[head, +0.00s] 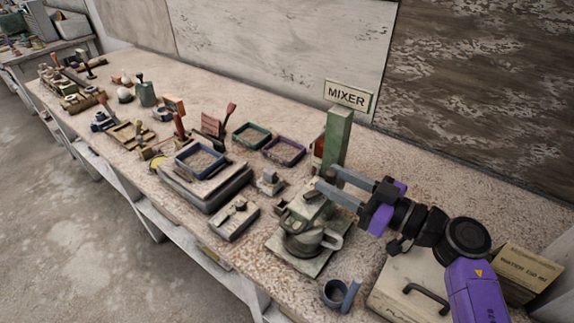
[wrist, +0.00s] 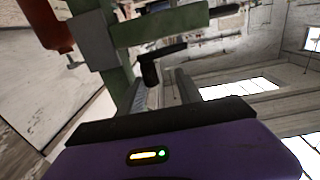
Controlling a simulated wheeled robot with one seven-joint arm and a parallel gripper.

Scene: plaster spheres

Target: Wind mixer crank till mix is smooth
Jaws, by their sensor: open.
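The mixer stands at the right of the bench in the head view, with a green post (head: 338,138) and a grey-green pot (head: 303,240) on a square base plate. Its sign (head: 348,96) reads MIXER. My gripper (head: 328,179) is open, its two grey fingers reaching left beside the post, above the pot. In the wrist view, a dark crank handle (wrist: 150,72) hangs from a short dark arm below a green beam (wrist: 160,25). The handle shows close to the fingertips (wrist: 161,82), with no clear grip on it. The mix inside the pot is hidden.
Blue (head: 200,160), green (head: 251,135) and purple (head: 284,151) trays lie to the left. Hand tools crowd the far left.

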